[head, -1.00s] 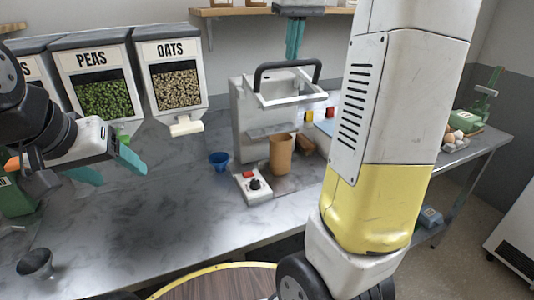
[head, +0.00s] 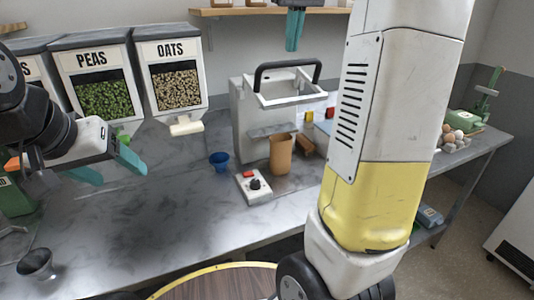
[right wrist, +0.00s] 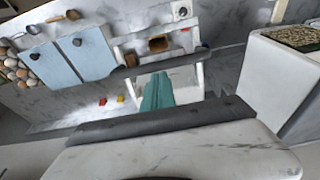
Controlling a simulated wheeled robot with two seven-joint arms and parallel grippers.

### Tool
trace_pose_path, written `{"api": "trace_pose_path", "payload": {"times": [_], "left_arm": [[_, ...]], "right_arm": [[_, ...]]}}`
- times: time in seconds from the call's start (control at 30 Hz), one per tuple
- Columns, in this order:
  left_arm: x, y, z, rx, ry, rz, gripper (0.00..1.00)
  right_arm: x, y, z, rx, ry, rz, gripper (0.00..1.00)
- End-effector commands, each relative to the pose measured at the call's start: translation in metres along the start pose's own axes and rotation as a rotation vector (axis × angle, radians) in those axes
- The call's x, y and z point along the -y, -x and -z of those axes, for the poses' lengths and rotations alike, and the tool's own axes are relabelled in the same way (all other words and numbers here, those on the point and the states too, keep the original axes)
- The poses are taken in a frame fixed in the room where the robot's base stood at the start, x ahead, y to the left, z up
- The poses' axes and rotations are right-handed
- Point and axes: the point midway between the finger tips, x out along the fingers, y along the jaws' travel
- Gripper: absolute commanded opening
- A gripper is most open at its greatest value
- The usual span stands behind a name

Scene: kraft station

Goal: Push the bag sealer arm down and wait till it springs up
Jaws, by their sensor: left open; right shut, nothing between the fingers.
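The bag sealer (head: 250,135) is a light grey machine on the counter. Its arm, a white frame with a black handle (head: 287,64), is raised. A brown bag (head: 281,155) stands upright under it. My right gripper (head: 292,45) is shut and empty, above and apart from the handle in the head view. In the right wrist view its teal fingers (right wrist: 157,92) point toward the dark handle bar (right wrist: 180,62), with the bag's open top (right wrist: 158,44) beyond. My left gripper (head: 118,165) is open and empty over the counter's left side.
A control box with a red button (head: 249,174) sits in front of the sealer, and a blue cup (head: 219,160) is left of it. PEAS (head: 104,100) and OATS (head: 176,88) dispensers stand at the back left. A dark cup (head: 36,265) is front left.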

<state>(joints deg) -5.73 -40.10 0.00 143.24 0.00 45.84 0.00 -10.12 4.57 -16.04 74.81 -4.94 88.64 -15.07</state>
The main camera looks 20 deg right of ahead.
Motion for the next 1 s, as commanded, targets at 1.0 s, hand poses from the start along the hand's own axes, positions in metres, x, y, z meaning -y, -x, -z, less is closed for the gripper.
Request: {"api": "trace_pose_path", "payload": {"times": [1.0], "left_arm": [[0.0,0.0,0.0,0.0,0.0,0.0,0.67]], "right_arm": [[0.0,0.092,0.018,0.001,0.0,0.0,0.0]]}}
